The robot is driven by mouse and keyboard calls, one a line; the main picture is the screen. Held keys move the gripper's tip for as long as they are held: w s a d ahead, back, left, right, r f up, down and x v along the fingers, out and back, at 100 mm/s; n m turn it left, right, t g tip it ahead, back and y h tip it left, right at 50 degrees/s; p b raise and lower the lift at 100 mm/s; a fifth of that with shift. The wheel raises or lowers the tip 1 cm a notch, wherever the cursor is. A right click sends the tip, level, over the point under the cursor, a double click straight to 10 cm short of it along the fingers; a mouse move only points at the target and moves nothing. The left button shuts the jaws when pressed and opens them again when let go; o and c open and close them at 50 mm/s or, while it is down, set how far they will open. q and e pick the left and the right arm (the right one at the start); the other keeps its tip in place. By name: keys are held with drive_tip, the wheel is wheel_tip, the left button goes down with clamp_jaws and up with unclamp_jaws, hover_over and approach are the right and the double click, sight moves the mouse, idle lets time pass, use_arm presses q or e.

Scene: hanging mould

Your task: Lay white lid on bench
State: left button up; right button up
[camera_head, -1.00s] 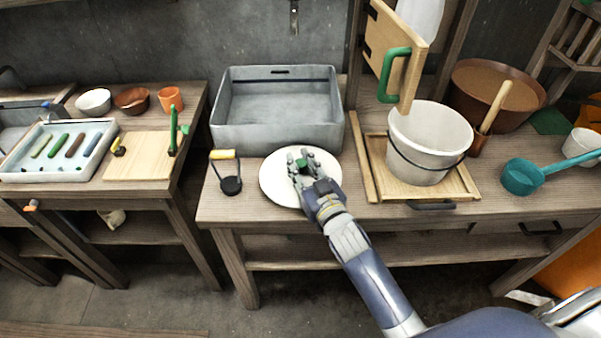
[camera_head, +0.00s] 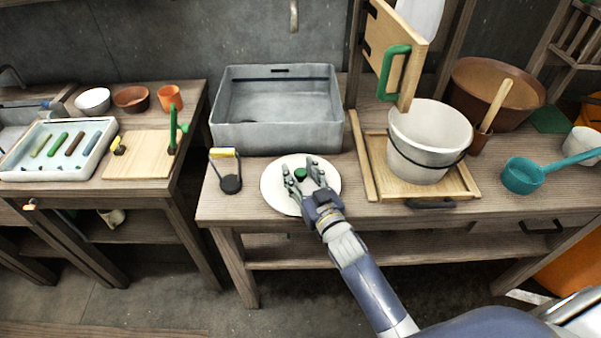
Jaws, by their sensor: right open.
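The white lid (camera_head: 275,193) lies flat on the wooden bench (camera_head: 380,212), in front of the grey basin. It is a round disc with a small green knob (camera_head: 300,174) at its middle. My right gripper (camera_head: 303,172) is over the lid, with its fingers open and spread around the knob. I cannot tell whether the fingers touch the knob. The gripper and wrist hide the lid's front right part. My left gripper is not in view.
The grey basin (camera_head: 278,137) stands right behind the lid. A yellow-handled black tool (camera_head: 230,183) is close on the left. A white bucket (camera_head: 430,135) stands on a wooden tray (camera_head: 366,170) to the right, below a hinged wooden panel with a green handle (camera_head: 390,72).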

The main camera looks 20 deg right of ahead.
drive_tip(key=shift+r, duration=0.1)
drive_tip(key=shift+r, duration=0.15)
drive_tip(key=s, duration=0.3)
drive_tip(key=s+d, duration=0.1)
drive_tip(key=s, duration=0.6)
drive_tip(key=shift+s+d+b, duration=0.15)
drive_tip(key=shift+s+b, duration=0.2)
drive_tip(key=shift+s+d, duration=0.1)
drive_tip(key=shift+s, duration=0.55)
